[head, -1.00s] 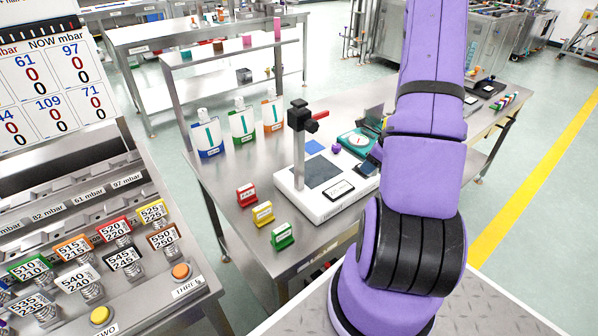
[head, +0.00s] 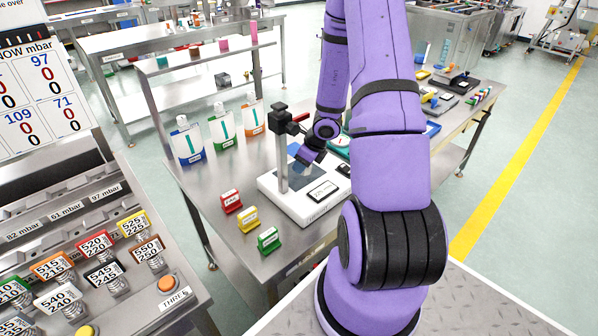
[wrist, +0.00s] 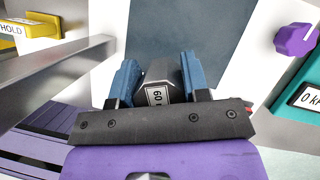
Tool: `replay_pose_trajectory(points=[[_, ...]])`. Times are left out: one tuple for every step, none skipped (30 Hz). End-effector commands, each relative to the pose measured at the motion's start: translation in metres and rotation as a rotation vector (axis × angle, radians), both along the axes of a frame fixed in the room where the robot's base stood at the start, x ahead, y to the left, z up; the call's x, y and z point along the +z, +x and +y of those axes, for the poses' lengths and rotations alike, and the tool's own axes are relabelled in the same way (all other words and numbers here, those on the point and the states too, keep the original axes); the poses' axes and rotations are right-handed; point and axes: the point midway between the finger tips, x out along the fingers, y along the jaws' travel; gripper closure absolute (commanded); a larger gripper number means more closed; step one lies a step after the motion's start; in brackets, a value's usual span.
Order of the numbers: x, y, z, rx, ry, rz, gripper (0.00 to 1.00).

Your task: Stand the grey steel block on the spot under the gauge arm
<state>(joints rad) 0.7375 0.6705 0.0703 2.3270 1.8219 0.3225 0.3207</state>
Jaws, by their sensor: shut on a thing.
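The grey steel block (wrist: 158,75), with a white label, is held between the blue fingertips of my gripper (wrist: 163,72) in the wrist view. My gripper is shut on it. A dark plate (wrist: 180,28) lies just beyond the fingertips; I cannot tell whether the block touches it. In the head view my gripper (head: 306,158) is over the gauge's white base (head: 318,206), right of the upright post (head: 283,160). The black gauge arm (head: 288,118) sits high on the post with a red knob. The block is hidden in the head view.
The post crosses the wrist view's left side as a steel bar (wrist: 60,68), close to my gripper. A teal scale with a purple knob (wrist: 296,39) stands at the right.

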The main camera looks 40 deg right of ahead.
Motion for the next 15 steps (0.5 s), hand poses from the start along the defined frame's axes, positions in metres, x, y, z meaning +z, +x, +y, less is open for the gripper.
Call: replay_pose_trajectory(points=[[0.000,0.004,0.004,0.002,0.000,-0.001,1.00],[-0.001,0.007,0.006,0.002,0.000,-0.001,1.00],[-0.003,0.010,0.010,0.003,0.001,0.000,1.00],[-0.009,0.009,0.009,0.001,0.003,0.003,1.00],[-0.014,0.008,0.009,0.001,0.004,0.004,1.00],[-0.019,0.008,0.008,0.001,0.003,0.003,1.00],[-0.023,0.008,0.008,0.000,0.004,0.003,1.00],[-0.026,0.008,0.008,-0.001,0.003,0.003,1.00],[-0.029,0.008,0.008,0.001,0.002,0.002,1.00],[-0.032,0.008,0.008,0.000,0.002,0.002,1.00],[-0.034,0.008,0.008,0.000,0.002,0.001,1.00],[-0.035,0.008,0.007,0.002,0.001,0.000,1.00],[-0.036,0.009,0.007,0.001,0.001,-0.001,1.00],[-0.036,0.009,0.007,0.000,0.000,-0.001,1.00],[-0.036,0.009,0.007,0.000,0.000,-0.001,1.00]])
